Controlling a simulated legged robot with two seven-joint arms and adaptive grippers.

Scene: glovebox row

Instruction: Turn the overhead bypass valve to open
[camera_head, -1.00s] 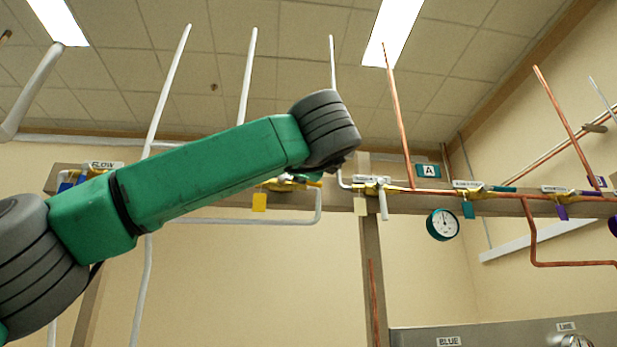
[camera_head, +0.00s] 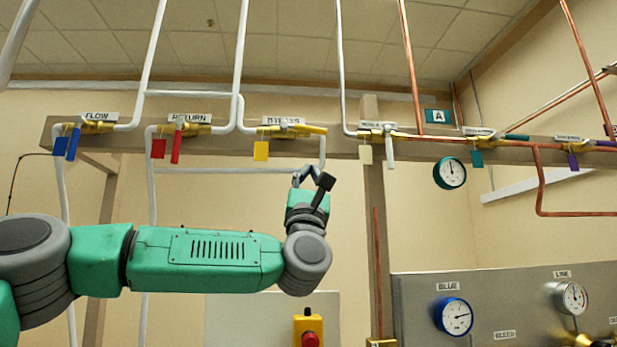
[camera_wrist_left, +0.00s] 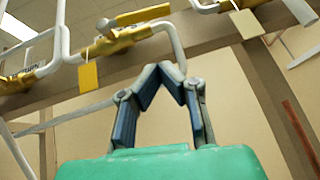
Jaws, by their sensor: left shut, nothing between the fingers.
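The bypass valve (camera_head: 290,131) is on the overhead beam under a BYPASS label (camera_head: 283,120), with a yellow tag (camera_head: 261,151) hanging below. Its yellow handle (camera_head: 312,129) points right, along the beam. In the left wrist view the brass valve body (camera_wrist_left: 122,40) is above and left of the fingers, with its yellow handle (camera_wrist_left: 143,14) lying beside it. My left gripper (camera_head: 315,178) is below and slightly right of the valve, apart from it. In the left wrist view its fingertips (camera_wrist_left: 172,70) meet with nothing between them. My right gripper is not in view.
FLOW (camera_head: 98,128) and RETURN (camera_head: 190,129) valves are to the left. A white-handled valve (camera_head: 380,133) and others with teal and purple handles are to the right. White pipes run around the valves. A gauge panel (camera_head: 520,290) and yellow emergency-stop box (camera_head: 307,325) are below.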

